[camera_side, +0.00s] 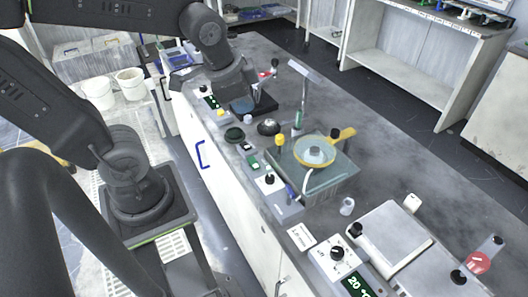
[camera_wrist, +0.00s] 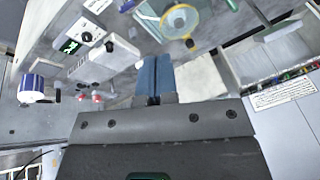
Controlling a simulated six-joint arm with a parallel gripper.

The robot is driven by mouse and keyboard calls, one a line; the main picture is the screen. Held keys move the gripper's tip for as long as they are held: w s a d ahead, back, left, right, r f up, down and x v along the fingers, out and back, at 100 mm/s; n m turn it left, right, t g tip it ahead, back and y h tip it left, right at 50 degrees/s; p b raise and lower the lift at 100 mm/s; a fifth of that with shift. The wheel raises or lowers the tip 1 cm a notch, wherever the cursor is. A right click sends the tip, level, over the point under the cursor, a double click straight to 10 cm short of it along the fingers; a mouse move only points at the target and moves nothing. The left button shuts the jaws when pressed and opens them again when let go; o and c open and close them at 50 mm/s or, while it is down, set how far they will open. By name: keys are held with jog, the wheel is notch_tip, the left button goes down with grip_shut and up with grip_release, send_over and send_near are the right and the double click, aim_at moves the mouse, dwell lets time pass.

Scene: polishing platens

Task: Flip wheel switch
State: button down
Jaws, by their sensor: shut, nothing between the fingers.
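My gripper (camera_wrist: 155,62) shows in the wrist view with its two blue-grey fingers together and nothing between them. In the side view its end is by the far end of the bench, over the far unit, and its fingertips are hard to make out. A polishing wheel (camera_side: 315,151) with a yellow rim sits mid-bench, apart from my gripper. The wheel also shows at the top of the wrist view (camera_wrist: 180,20). A control box (camera_side: 286,210) with a black switch knob (camera_side: 269,179) stands at its front left. I cannot tell the switch's setting.
A far unit with a green display (camera_side: 211,101) stands near my gripper. A lamp (camera_side: 304,72) rises behind the wheel. A small white cup (camera_side: 347,206), a unit reading 20 °C (camera_side: 355,285) and a red disc (camera_side: 478,263) are nearer the camera.

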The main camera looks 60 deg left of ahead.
jog(key=w+a+f+m+g+y, duration=0.1)
jog(key=w+a+f+m+g, duration=0.1)
jog(key=w+a+f+m, duration=0.4)
jog(key=m+g, duration=0.2)
jog(key=m, duration=0.6)
send_near(252, 158)
jog(key=f, duration=0.7)
jog(key=shift+w+a+f, duration=0.1)
jog(key=shift+a+f, duration=0.15)
jog(key=shift+a, duration=0.15)
jog(key=shift+f, duration=0.1)
jog(key=shift+a+f+h, duration=0.2)
jog(key=shift+f+h, duration=0.2)
jog(key=shift+h, duration=0.2)
jog(key=shift+a+f+h, duration=0.1)
jog(key=shift+a+h, duration=0.15)
jog(key=shift+h, duration=0.6)
jog(key=shift+a+f+h, duration=0.1)
jog(key=shift+a+h, duration=0.15)
jog(key=shift+h, duration=0.6)
jog(key=shift+d, duration=0.1)
